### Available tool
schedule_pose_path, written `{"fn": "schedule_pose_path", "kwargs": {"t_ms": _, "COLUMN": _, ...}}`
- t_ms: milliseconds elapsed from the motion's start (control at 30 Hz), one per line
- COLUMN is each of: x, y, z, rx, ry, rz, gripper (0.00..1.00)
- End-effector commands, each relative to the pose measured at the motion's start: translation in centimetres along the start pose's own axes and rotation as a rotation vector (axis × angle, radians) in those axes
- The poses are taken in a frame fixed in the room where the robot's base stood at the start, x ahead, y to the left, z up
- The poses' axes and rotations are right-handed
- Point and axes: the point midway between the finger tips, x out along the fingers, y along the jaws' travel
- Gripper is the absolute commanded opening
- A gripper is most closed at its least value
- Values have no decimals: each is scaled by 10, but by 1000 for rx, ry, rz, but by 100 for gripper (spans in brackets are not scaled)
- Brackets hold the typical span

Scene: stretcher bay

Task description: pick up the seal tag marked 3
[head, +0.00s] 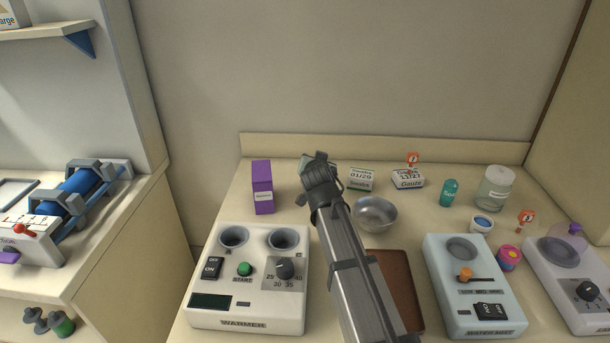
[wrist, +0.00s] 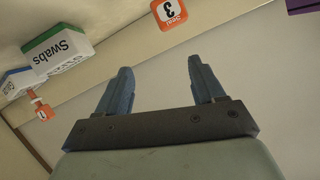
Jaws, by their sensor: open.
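In the head view my gripper (head: 318,162) is over the counter's back part.
The swabs box (head: 361,179) and gauze box (head: 408,180) stand right of my gripper; an orange tag (head: 413,158) is at the gauze box. Another orange tag (head: 526,217) is further right. A purple box (head: 262,187) is left, a metal bowl (head: 376,214) right, a warmer (head: 250,315) in front.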

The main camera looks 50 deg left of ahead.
Motion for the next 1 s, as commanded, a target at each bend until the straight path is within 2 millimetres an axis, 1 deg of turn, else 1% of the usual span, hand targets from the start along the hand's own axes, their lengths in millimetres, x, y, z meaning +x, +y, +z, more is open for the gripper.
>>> {"fn": "schedule_pose_path", "kwargs": {"t_ms": 33, "x": 2, "y": -10, "z": 11, "rx": -47, "ry": -11, "rz": 5, "gripper": 68}}
{"fn": "schedule_pose_path", "kwargs": {"t_ms": 100, "x": 3, "y": -18, "z": 22, "rx": -125, "ry": -15, "rz": 15, "gripper": 68}}
{"fn": "schedule_pose_path", "kwargs": {"t_ms": 233, "x": 5, "y": -26, "z": 34, "rx": -240, "ry": -15, "rz": 35, "gripper": 68}}
{"fn": "schedule_pose_path", "kwargs": {"t_ms": 367, "x": 8, "y": -28, "z": 37, "rx": -278, "ry": -13, "rz": 42, "gripper": 68}}
{"fn": "schedule_pose_path", "kwargs": {"t_ms": 533, "x": 20, "y": -28, "z": 36, "rx": -280, "ry": -12, "rz": 42, "gripper": 68}}
{"fn": "schedule_pose_path", "kwargs": {"t_ms": 900, "x": 69, "y": -26, "z": 36, "rx": -279, "ry": -12, "rz": 42, "gripper": 68}}
{"fn": "schedule_pose_path", "kwargs": {"t_ms": 1000, "x": 77, "y": -25, "z": 36, "rx": -279, "ry": -11, "rz": 41, "gripper": 68}}
